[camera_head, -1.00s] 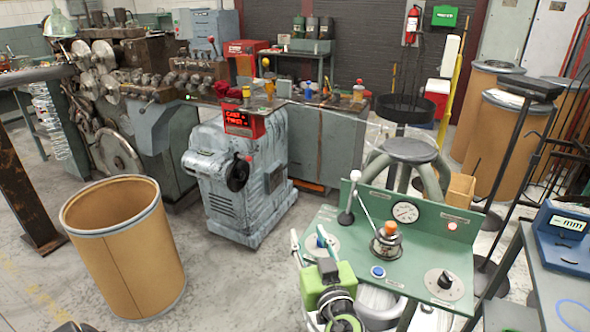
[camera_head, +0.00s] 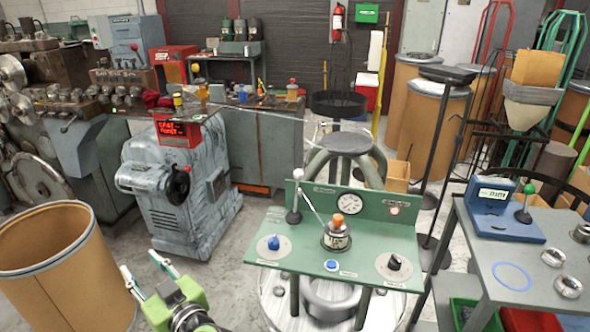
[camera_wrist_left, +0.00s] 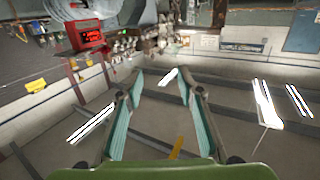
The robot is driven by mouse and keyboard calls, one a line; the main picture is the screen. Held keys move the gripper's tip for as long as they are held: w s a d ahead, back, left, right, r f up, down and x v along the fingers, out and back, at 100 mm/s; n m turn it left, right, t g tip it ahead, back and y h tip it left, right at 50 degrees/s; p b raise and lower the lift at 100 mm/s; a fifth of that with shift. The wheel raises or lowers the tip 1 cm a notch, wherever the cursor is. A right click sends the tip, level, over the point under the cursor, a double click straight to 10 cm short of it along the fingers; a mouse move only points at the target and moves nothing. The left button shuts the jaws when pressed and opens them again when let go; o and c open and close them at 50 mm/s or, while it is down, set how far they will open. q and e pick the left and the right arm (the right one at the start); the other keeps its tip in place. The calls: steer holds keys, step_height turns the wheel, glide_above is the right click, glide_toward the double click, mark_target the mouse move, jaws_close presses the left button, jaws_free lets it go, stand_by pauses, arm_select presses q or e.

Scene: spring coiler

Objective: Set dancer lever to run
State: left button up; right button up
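A green control panel (camera_head: 350,265) stands in the middle of the head view. On its left side is a lever with a pale ball knob (camera_head: 298,174) and a dark base; I cannot read its label. A thin silver rod leans over the panel beside an orange-topped round device (camera_head: 338,230). Which one is the dancer lever I cannot tell for sure. My left gripper (camera_head: 138,260) is low and left of the panel, open and empty, apart from both levers. Its two teal-padded fingers show spread in the left wrist view (camera_wrist_left: 165,85). My right gripper is not in view.
A brown drum (camera_head: 65,270) stands at left, near my left gripper. A grey machine (camera_head: 180,190) with a red display is behind. A grey table (camera_head: 490,270) with a blue gauge box (camera_head: 503,210) stands right of the panel. A round stool (camera_head: 346,143) is behind the panel.

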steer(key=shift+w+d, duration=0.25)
